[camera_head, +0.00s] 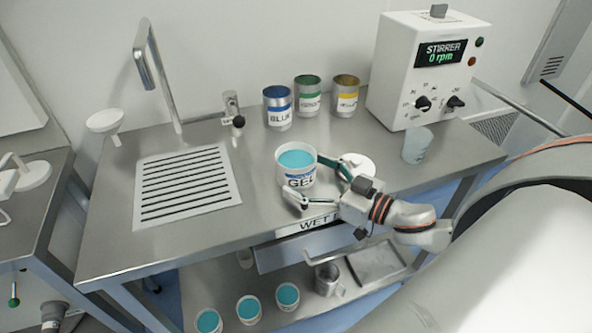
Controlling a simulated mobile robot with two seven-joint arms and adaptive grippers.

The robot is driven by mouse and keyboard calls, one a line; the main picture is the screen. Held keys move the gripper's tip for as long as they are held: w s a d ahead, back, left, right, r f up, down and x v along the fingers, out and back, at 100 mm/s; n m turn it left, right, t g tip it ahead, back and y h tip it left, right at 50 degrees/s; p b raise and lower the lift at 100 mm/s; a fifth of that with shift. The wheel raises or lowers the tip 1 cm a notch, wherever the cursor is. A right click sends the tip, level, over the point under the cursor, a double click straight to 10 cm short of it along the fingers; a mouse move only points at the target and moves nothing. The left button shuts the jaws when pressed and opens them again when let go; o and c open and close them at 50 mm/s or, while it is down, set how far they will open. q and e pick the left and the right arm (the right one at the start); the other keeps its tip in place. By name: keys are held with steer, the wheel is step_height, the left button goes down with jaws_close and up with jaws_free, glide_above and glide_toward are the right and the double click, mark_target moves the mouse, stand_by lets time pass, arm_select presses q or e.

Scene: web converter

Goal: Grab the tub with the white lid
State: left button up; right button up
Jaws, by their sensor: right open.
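A white tub (296,170) labelled "GEL" stands upright on the steel bench, open at the top, with teal contents showing. A white round lid (359,164) appears to lie flat on the bench to its right, partly behind my gripper. My right gripper (307,180) is open, with one finger along the tub's right side and the other in front of its lower part. I cannot tell whether the fingers touch the tub. My left gripper is not in view.
Blue (278,112), green (308,96) and yellow (345,98) labelled cans stand behind. A stirrer (422,75) stands at the back right, near a translucent cup (417,146). A drain grille (186,184) and tap (152,70) are left. Several teal-filled tubs (249,309) sit on the lower shelf.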

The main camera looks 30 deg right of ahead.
mark_target(281, 162)
steer(key=shift+x, duration=1.75)
steer(key=shift+r, duration=0.1)
steer(key=c, duration=1.5)
